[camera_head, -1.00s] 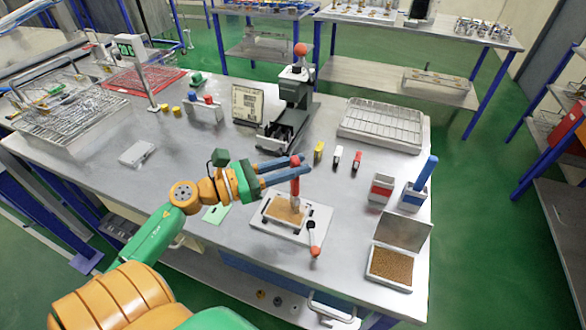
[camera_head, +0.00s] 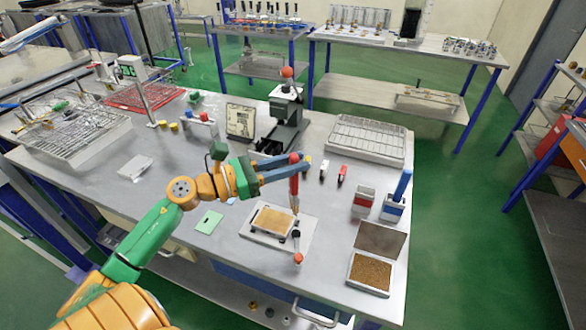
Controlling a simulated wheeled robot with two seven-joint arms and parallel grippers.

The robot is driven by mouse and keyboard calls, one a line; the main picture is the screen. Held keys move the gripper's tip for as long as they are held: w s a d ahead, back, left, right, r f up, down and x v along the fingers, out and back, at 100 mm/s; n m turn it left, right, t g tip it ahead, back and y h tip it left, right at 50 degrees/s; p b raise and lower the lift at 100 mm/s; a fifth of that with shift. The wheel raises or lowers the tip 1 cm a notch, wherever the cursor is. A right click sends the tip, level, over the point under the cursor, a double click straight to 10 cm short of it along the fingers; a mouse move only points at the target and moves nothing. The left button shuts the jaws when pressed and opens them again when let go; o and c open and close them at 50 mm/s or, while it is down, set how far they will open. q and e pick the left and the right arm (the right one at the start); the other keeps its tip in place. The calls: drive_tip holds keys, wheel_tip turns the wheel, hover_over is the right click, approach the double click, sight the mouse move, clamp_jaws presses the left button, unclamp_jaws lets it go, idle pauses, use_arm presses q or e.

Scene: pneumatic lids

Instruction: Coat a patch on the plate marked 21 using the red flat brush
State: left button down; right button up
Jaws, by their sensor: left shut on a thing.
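My left gripper (camera_head: 305,164) is shut on the red flat brush (camera_head: 294,188) and holds it roughly upright. The brush's lower end is by the back right corner of a tan plate (camera_head: 272,221); whether it touches cannot be told. The plate sits in a white fixture (camera_head: 250,236) with a red-knobbed lever (camera_head: 297,258) at its right front. No number on the plate is readable, and no coated patch can be made out. My right gripper is not in view.
A red-and-white holder (camera_head: 362,199) and a blue-and-white holder (camera_head: 391,208) with a blue brush (camera_head: 403,183) stand right. An open box of brown grains (camera_head: 370,273) is at the front right. A dark press (camera_head: 285,125) and wire rack (camera_head: 367,140) stand behind.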

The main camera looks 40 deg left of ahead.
use_arm(q)
drive_tip(key=shift+d+r+p, duration=0.1)
drive_tip(key=shift+r+p, duration=0.45)
drive_tip(key=shift+r, duration=0.65)
